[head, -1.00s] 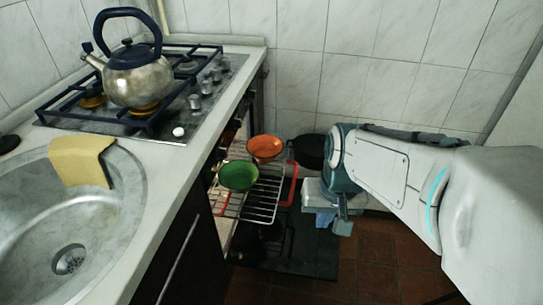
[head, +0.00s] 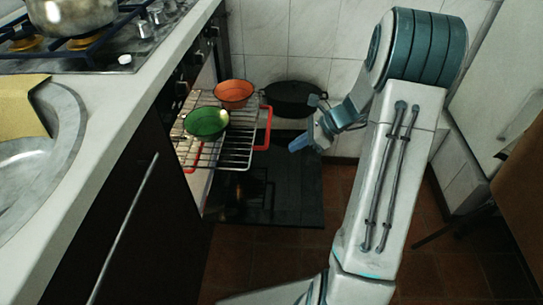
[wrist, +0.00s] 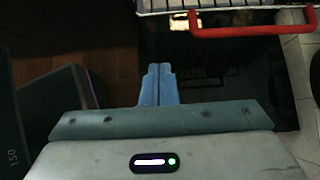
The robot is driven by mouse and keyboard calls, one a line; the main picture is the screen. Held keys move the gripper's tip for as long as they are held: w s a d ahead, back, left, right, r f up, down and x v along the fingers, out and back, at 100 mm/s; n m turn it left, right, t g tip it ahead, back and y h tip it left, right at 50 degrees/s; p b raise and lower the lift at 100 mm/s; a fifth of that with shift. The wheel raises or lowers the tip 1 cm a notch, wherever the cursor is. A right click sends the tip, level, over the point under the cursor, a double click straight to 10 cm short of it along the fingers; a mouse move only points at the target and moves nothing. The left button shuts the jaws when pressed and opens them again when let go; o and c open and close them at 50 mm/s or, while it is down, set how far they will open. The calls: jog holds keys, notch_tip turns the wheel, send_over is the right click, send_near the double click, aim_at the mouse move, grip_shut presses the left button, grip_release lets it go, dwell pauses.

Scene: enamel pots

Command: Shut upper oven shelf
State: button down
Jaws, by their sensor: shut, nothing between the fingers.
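The upper oven shelf (head: 238,158) is a wire rack with a red front handle (head: 267,128), and it sticks out of the oven. A green bowl (head: 206,122) and an orange bowl (head: 233,93) rest on it. My gripper (head: 294,146) is shut and empty, to the right of the handle and apart from it in the head view. In the wrist view, the shut blue fingertips (wrist: 159,70) show at the middle. The red handle also shows in that view (wrist: 240,31), at the upper right, clear of the fingers.
The dark oven door (head: 290,190) hangs open, low beneath the shelf. A black pan (head: 293,98) is behind, near the tiled wall. The counter (head: 130,90) with sink and stove runs along the left. Brown floor (head: 260,255) is open in front.

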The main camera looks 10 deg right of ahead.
jog(key=a+r+b+x, duration=0.2)
jog(key=b+x, duration=0.3)
jog(key=x, duration=0.7)
jog(key=shift+w, duration=0.35)
jog(key=shift+a+f, duration=0.1)
